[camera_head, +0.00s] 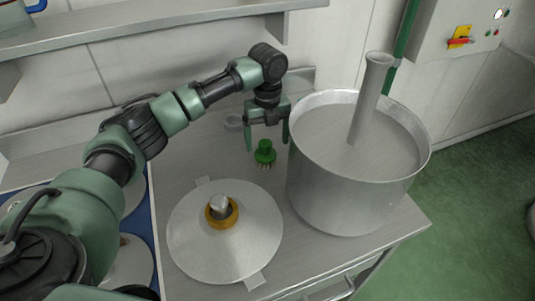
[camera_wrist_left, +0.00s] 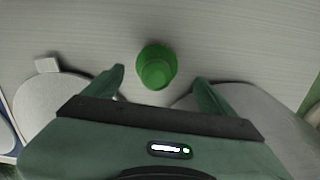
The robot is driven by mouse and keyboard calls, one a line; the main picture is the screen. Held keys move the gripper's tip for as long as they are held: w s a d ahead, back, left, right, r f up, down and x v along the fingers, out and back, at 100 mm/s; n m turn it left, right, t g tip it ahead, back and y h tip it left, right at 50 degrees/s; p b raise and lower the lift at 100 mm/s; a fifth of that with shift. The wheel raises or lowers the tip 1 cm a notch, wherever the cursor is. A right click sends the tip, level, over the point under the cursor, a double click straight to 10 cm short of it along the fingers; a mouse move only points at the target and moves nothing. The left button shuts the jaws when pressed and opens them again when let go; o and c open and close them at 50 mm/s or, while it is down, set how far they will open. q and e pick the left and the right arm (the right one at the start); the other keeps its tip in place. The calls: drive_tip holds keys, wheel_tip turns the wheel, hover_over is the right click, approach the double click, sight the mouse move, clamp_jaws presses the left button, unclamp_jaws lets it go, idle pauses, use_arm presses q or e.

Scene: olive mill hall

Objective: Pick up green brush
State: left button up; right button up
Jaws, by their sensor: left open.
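My left gripper (camera_head: 267,140) is open and points down above and around the line of the brush. In the left wrist view the brush (camera_wrist_left: 157,66) shows from above, between and just ahead of the two open fingertips (camera_wrist_left: 160,75). The fingers do not appear to touch it. My right gripper is not in view.
A large metal pot (camera_head: 310,180) with an upright pipe (camera_head: 371,95) stands close on the right. A round lid (camera_head: 190,245) with a yellow ring (camera_head: 233,215) lies in front. A shelf (camera_head: 160,29) overhangs the back.

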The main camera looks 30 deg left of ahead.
sight(265, 153)
use_arm(q)
drive_tip(key=shift+s+a+f, duration=0.1)
drive_tip(key=shift+s+f, duration=0.15)
drive_tip(key=shift+f, duration=0.45)
drive_tip(key=f, duration=0.2)
drive_tip(key=f+p, duration=0.1)
drive_tip(key=f, duration=0.1)
drive_tip(key=shift+w+a, duration=0.15)
drive_tip(key=shift+a, duration=0.05)
drive_tip(key=shift+f, duration=0.4)
drive_tip(key=c, duration=1.6)
drive_tip(key=shift+r, duration=0.1)
wheel_tip(265, 153, up, 20)
drive_tip(key=b, duration=0.1)
drive_tip(key=shift+b, duration=0.35)
